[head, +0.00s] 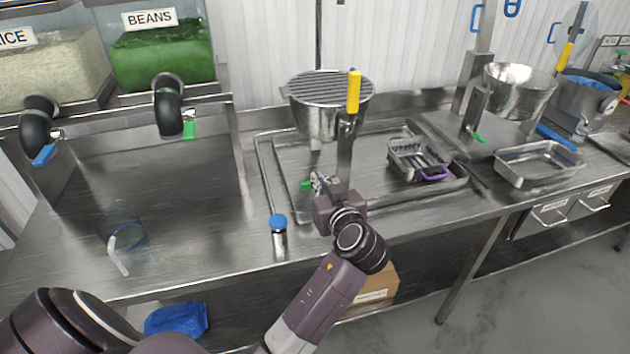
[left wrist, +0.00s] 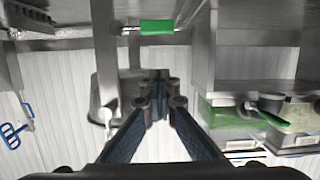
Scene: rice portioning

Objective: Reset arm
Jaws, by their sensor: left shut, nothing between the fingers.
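My left gripper (head: 318,182) is in the middle of the head view, at the end of my arm coming up from the bottom. It is above the steel counter, in front of the round steel pot with a slatted top (head: 330,100). In the left wrist view its two dark fingers (left wrist: 160,85) meet at the tips, shut with nothing between them. The wrist hides part of the tray behind it. My right gripper is in neither view.
A large steel tray (head: 262,165) lies behind the gripper. A blue-capped shaker (head: 279,240) stands near the counter's front edge, left of the wrist. A clear jug (head: 125,238) is further left, below the rice (head: 45,75) and beans (head: 160,50) dispensers. An empty steel pan (head: 540,178) is at right.

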